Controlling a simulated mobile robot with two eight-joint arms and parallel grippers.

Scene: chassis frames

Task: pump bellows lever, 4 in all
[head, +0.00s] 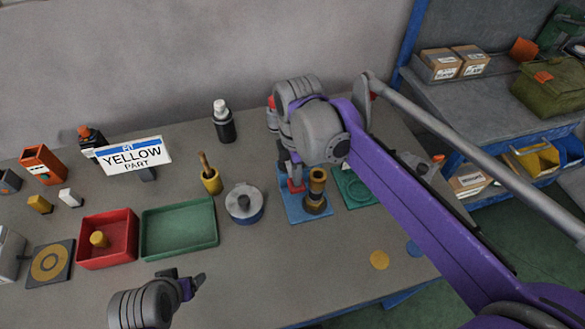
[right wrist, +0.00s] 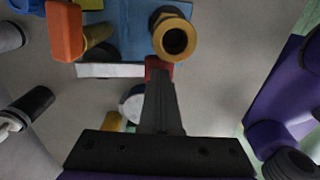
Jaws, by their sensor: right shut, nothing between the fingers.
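The bellows unit is a blue base plate (head: 293,209) with a brass-topped dark cylinder (head: 316,190) standing on it. A red part (head: 297,186), perhaps the lever's end, shows left of the cylinder. In the right wrist view the brass cylinder (right wrist: 174,40) is seen from above, with the red part (right wrist: 158,65) just beyond my fingertips. My right gripper (right wrist: 160,78) is shut and empty, pointing down at the red part; I cannot tell whether it touches it. My left gripper (head: 193,285) hangs at the bottom of the head view, away from the unit; its jaw state is unclear.
A blue-grey round tin (head: 244,204) and a yellow cup with a handle (head: 211,181) stand left of the unit.

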